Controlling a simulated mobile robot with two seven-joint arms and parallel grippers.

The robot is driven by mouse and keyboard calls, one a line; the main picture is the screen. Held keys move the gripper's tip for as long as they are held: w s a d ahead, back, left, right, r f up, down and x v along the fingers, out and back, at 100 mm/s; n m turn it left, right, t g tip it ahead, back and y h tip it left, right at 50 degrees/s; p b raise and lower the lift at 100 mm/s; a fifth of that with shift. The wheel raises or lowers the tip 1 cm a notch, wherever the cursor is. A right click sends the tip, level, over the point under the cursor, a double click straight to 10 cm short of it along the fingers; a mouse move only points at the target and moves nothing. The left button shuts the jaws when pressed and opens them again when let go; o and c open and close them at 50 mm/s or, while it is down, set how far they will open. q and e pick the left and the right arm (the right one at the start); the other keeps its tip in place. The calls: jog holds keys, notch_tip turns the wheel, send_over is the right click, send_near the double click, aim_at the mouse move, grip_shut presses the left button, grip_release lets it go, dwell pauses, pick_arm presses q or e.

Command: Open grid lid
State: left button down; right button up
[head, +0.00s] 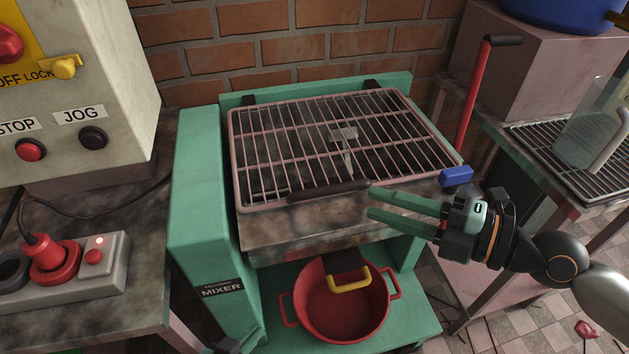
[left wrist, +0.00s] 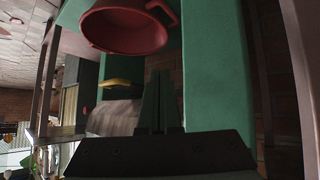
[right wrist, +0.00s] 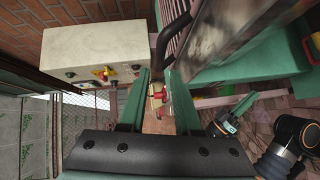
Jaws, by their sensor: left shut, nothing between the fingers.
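The grid lid (head: 285,150) is a pinkish wire grid lying closed over the green mixer (head: 197,215). Its dark handle (head: 328,188) runs along the front edge and also shows in the right wrist view (right wrist: 174,38). My right gripper (head: 370,201) is open, with its green fingers just right of and near the handle's right end; I cannot tell if they touch it. In the right wrist view its fingers (right wrist: 162,75) are apart, with the handle beyond the tips. My left gripper (left wrist: 158,95) is shut and empty, low down near the mixer's green frame.
A red pot (head: 340,315) stands on the mixer's lower shelf, below a yellow handle (head: 349,281). A red lever (head: 473,90) rises at the right. A control box (head: 75,110) stands at the left. A brick wall (head: 300,45) is close behind.

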aim_at(324, 188)
jog(key=p+x, duration=0.4)
jog(key=x, duration=0.6)
jog(key=shift+w+a+p, duration=0.15)
jog(key=shift+a+p, duration=0.1)
jog(key=shift+p, duration=0.15)
jog(key=shift+x, duration=0.8)
jog(key=shift+c, duration=0.4)
grip_shut()
